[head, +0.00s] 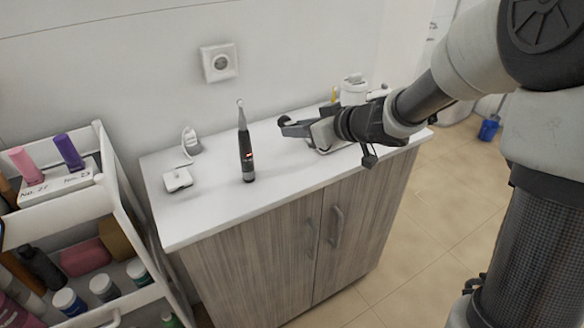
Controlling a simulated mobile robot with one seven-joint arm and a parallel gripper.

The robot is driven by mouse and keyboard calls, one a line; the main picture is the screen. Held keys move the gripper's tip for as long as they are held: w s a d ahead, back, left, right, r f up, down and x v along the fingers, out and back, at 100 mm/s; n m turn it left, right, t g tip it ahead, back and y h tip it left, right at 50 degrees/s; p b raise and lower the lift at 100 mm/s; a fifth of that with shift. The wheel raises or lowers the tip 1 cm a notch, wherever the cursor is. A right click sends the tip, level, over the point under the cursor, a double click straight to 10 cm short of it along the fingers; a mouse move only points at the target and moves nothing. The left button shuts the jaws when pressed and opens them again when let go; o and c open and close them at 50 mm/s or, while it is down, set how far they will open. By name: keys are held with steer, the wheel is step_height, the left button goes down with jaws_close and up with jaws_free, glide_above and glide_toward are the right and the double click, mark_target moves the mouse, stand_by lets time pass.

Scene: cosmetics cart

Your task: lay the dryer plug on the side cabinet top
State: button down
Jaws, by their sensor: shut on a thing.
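The side cabinet (215,212) has a white top and grey wood doors, and it stands against the wall. My gripper (286,126) reaches in from the right over the back right part of the top. It is shut on a small dark piece at its fingertips, which I take to be the dryer plug; the fingers hide most of it. I cannot tell whether the piece touches the top. The hair dryer itself is not recognisable in this view.
A dark electric toothbrush (246,150) stands upright mid-top. A white device (190,141) with a cord and a square white base (177,180) sit at left. A wall socket (219,62) is above. White items (353,89) stand behind my gripper. A cosmetics cart (120,200) is left.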

mark_target(298, 169)
step_height(298, 169, down, 9)
steer(key=b, duration=0.4)
steer(key=shift+f, duration=0.15)
steer(key=shift+f, duration=0.1)
steer(key=c, duration=1.3)
jaws_free()
steer(key=shift+c, duration=0.2)
steer(key=shift+r, duration=0.3)
steer(key=p+v, duration=0.4)
steer(key=v, duration=0.7)
steer(key=shift+s+d, duration=0.3)
steer(key=shift+r, duration=0.1)
